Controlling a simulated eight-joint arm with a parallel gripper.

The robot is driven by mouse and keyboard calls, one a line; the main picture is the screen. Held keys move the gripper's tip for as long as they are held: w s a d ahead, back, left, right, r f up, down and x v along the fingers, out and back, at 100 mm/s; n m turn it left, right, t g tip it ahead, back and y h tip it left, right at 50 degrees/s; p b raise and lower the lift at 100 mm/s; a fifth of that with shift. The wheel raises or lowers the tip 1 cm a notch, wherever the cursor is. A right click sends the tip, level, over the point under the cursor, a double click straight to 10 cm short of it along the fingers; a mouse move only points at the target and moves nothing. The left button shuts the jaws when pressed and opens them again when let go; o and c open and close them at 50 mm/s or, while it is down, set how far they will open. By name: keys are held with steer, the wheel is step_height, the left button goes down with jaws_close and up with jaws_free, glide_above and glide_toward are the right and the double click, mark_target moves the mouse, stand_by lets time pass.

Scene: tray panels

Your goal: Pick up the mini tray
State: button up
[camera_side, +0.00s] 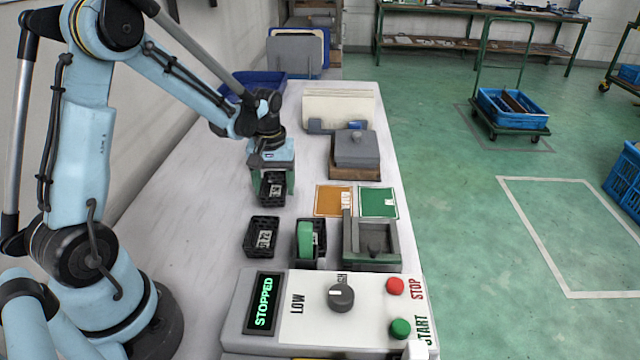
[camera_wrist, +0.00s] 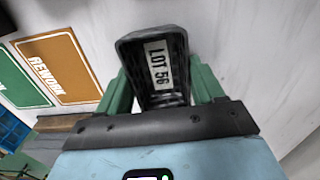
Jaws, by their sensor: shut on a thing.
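A black mini tray (camera_side: 272,187) is between the green fingers of my gripper (camera_side: 273,180) in the side view. It has a white label on its inside. In the wrist view the mini tray (camera_wrist: 158,66) is close up and its label reads "LOT 56". The green fingers of my gripper (camera_wrist: 158,95) are at its two sides, shut on it. In the wrist view the tray is apart from the orange sign behind it. I cannot tell for sure whether it touches the table. A second black mini tray (camera_side: 262,238) with a white label lies on the table nearer the camera.
A black holder with a green roll (camera_side: 305,240) and a grey open box (camera_side: 370,242) stand on the right. Orange (camera_side: 334,201) and green (camera_side: 377,203) signs lie flat. A control panel (camera_side: 330,308) reads "STOPPED". The left table side is clear.

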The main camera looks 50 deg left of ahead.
steer(key=r, duration=0.3)
steer(key=shift+d+r, duration=0.35)
steer(key=shift+d, duration=0.05)
steer(key=s+d+r, duration=0.2)
steer(key=d+r, duration=0.4)
steer(key=d, duration=0.4)
steer(key=w+d+f, duration=0.1)
steer(key=w+d, duration=0.3)
steer(key=d, duration=0.3)
steer(key=w+d+f, duration=0.1)
steer(key=w+d, duration=0.2)
steer(key=d, duration=0.5)
steer(key=shift+m, duration=0.3)
steer(key=shift+w+a+f, duration=0.1)
steer(key=shift+f, duration=1.75)
steer(key=shift+w+a+f, duration=0.1)
steer(key=shift+f, duration=1.7)
steer(key=shift+d, duration=0.1)
steer(key=o, duration=0.9)
steer(key=shift+c, duration=0.8)
steer(key=shift+o, duration=0.6)
steer(key=shift+r, duration=0.65)
steer(key=shift+s+r, duration=0.1)
steer(key=shift+r, duration=2.8)
